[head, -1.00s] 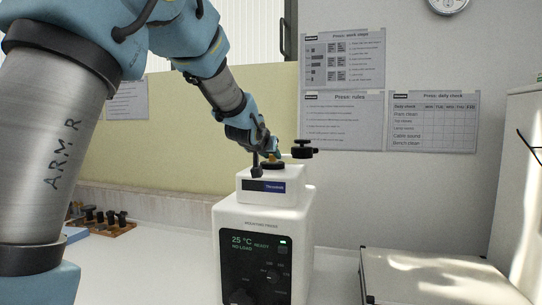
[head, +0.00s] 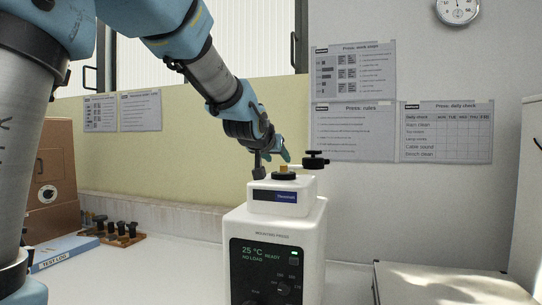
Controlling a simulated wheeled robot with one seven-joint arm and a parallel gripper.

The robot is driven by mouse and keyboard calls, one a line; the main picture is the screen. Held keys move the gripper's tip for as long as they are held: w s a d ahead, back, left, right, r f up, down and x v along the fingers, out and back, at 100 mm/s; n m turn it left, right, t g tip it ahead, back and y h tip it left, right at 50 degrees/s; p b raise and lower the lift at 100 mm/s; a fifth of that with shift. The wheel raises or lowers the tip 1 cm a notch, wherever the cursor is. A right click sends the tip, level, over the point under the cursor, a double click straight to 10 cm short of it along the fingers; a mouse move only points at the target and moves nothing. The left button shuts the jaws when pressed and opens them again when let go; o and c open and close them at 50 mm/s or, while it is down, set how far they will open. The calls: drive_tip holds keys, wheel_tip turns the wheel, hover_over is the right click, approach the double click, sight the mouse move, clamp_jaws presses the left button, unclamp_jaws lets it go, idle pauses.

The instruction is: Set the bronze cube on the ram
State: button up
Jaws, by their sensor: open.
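The bronze cube (head: 284,169) sits on top of the white mounting press (head: 278,236), on the dark round ram (head: 284,176). It looks upright and small in this view. My gripper (head: 284,154) is just above and behind the cube, with its fingertips apart from it as far as I can see. The jaws are open and hold nothing. The far side of the cube and part of the fingers are hidden. The press display reads 25 °C, ready, no load.
A black knob on a swing arm (head: 315,160) stands right of the ram. A wooden rack with black-topped pieces (head: 120,235), a blue test log (head: 68,251) and a brown cabinet (head: 50,180) are at left. A pale flat-topped box (head: 440,285) is at right.

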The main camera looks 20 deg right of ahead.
drive_tip(key=shift+p+v, duration=0.5)
drive_tip(key=shift+v, duration=0.65)
drive_tip(key=shift+s+a+r+p, duration=0.35)
drive_tip(key=shift+s+r+p, duration=0.25)
drive_tip(key=shift+p, duration=0.55)
drive_tip(key=shift+s+a+p, duration=0.4)
drive_tip(key=shift+a+p, duration=0.25)
drive_tip(key=shift+p, duration=0.15)
drive_tip(key=a+f+n+g+y, duration=0.2)
drive_tip(key=a+f+y, duration=0.1)
drive_tip(key=a+f, duration=0.6)
drive_tip(key=a+f+n+g+y, duration=0.1)
drive_tip(key=a+f+n+y, duration=0.15)
drive_tip(key=a+f, duration=0.7)
drive_tip(key=s+a+f+n+g+y, duration=0.1)
drive_tip(key=s+a+f+g, duration=0.1)
drive_tip(key=s+a, duration=0.3)
drive_tip(key=s+a+f+n+g+y, duration=0.2)
drive_tip(key=s+a+f, duration=0.3)
drive_tip(key=a, duration=0.8)
drive_tip(key=shift+s+f+g, duration=0.35)
drive_tip(key=shift+s+g, duration=0.15)
drive_tip(key=shift+g, duration=0.2)
